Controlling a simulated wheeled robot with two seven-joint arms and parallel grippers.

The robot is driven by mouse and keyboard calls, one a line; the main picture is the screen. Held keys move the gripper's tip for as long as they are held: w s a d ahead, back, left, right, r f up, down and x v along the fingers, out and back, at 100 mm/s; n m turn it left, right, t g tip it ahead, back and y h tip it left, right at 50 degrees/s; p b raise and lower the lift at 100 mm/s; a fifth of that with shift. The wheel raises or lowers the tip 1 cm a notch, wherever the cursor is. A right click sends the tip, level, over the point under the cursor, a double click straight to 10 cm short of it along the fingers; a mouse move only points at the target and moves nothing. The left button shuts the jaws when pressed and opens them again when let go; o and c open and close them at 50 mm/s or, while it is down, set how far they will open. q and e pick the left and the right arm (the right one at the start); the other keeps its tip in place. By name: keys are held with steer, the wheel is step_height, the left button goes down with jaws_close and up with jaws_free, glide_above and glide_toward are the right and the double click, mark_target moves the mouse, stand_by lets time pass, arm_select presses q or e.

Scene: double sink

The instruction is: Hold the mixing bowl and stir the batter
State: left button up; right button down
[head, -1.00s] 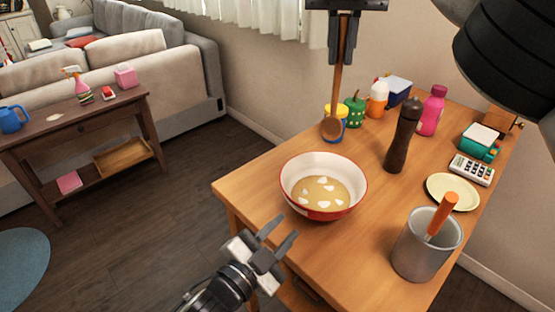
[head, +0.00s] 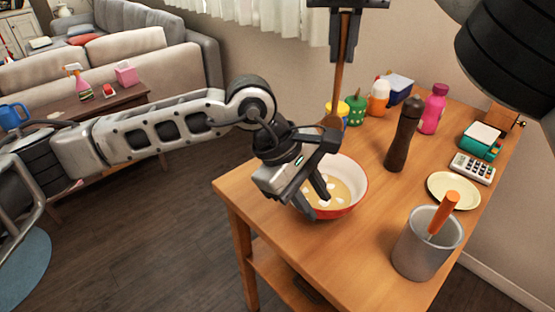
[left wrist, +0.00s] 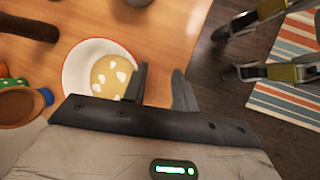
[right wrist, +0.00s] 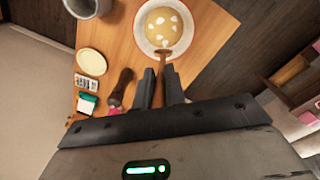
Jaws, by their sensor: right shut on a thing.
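The mixing bowl (head: 352,198), white inside with a red outside, stands on the wooden table and holds pale batter (head: 343,190) with white lumps. My left gripper (head: 315,203) is open at the bowl's near-left side, its fingers overlapping the rim in the head view. In the left wrist view the bowl (left wrist: 72,72) lies mostly left of the fingers; I cannot tell whether they touch it. My right gripper (head: 343,55) is shut on a wooden spoon (head: 340,85), which hangs head down. The spoon head is partly hidden behind my left arm. The right wrist view shows the spoon (right wrist: 164,56) against the bowl's rim.
A dark pepper mill (head: 403,135) stands right of the bowl. A grey metal canister (head: 420,250) with an orange-handled tool stands at the front right, by a cream plate (head: 453,190) and a calculator (head: 472,168). Bottles and jars line the back.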

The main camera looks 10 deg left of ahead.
arm_select(q)
steer(key=w+a+r+m+t+y, duration=0.1)
steer(key=w+a+r+t+y, duration=0.1)
steer(key=w+a+y, duration=0.4)
steer(key=f, duration=0.3)
steer(key=w+d+f+h, duration=0.1)
steer(key=f, duration=0.3)
steer(key=w+f+h, duration=0.1)
steer(key=f, duration=0.3)
steer(key=shift+d, duration=0.2)
steer(key=shift+c, duration=0.3)
jaws_close()
arm_select(e)
steer(key=shift+f, duration=0.1)
